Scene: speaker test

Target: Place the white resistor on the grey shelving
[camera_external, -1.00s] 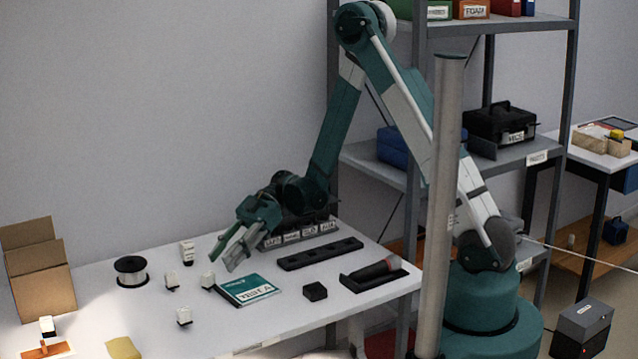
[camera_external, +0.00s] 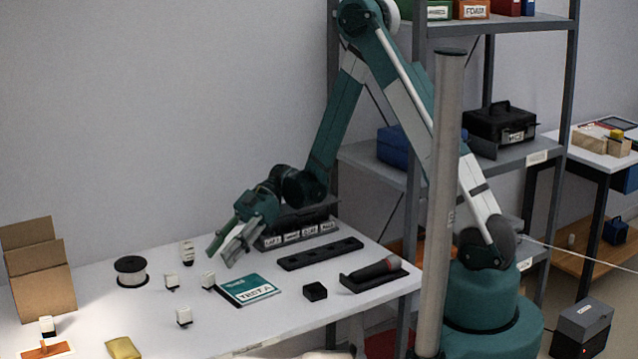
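I cannot tell which is the task's white resistor. The grey shelving (camera_external: 382,168) stands at the right behind my arm, with boxes on its shelves. My gripper (camera_external: 219,261) is open and empty, with its fingers pointing down-left above the table, just behind the block beside the booklet.
The teal booklet (camera_external: 248,290), a black cube (camera_external: 315,291), a black slotted strip (camera_external: 319,253) and a microphone in a tray (camera_external: 374,270) lie to the right. A wire spool (camera_external: 131,271) and cardboard box (camera_external: 42,280) stand left. A grey post (camera_external: 440,200) rises before the shelving.

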